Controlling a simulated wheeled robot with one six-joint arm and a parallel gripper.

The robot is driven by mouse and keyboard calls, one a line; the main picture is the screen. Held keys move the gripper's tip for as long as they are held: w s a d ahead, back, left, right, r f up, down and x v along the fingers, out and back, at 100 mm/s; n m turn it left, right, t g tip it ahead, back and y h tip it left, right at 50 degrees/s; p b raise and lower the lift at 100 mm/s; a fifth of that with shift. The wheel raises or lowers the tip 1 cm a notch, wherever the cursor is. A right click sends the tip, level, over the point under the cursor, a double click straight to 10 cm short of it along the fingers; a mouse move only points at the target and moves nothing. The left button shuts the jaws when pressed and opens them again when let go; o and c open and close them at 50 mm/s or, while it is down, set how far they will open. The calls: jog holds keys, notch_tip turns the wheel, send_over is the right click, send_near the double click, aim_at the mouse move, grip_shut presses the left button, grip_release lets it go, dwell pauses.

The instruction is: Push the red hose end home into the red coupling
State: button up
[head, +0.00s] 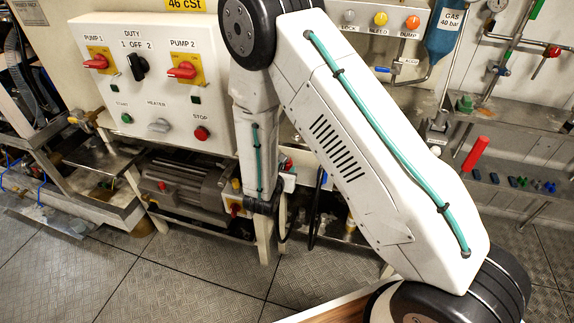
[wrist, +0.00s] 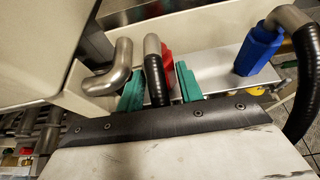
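In the wrist view, the two green fingers of my gripper (wrist: 160,82) stand apart on either side of a black hose (wrist: 156,82) with a bent metal top. A red part (wrist: 168,62) shows just behind and right of this hose. I cannot tell whether it is the hose end or the coupling, nor how they meet. A narrow gap shows between the hose and the right finger. Whether the fingers press on anything is unclear. In the head view, my arm hides most of the gripper, and a small red part (head: 288,163) shows beside it.
A blue fitting (wrist: 258,50) with its own black hose (wrist: 305,80) stands right of my gripper. A bent metal pipe (wrist: 110,72) is close to the left finger. In the head view, a pump motor (head: 185,182) sits below the control panel (head: 155,85).

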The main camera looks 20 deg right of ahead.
aim_at(286, 165)
jog(key=x, duration=0.3)
jog(key=shift+d+f, duration=0.15)
jog(key=shift+f, duration=0.05)
jog(key=c, duration=0.7)
jog(key=shift+o, duration=0.2)
jog(key=shift+r, duration=0.15)
jog(key=shift+w+r, duration=0.1)
jog(key=shift+r, duration=0.55)
notch_tip(286, 165, up, 2)
jog(key=shift+r, duration=0.15)
jog(key=s+a+r, duration=0.1)
jog(key=s, duration=1.5)
jog(key=shift+a, duration=0.35)
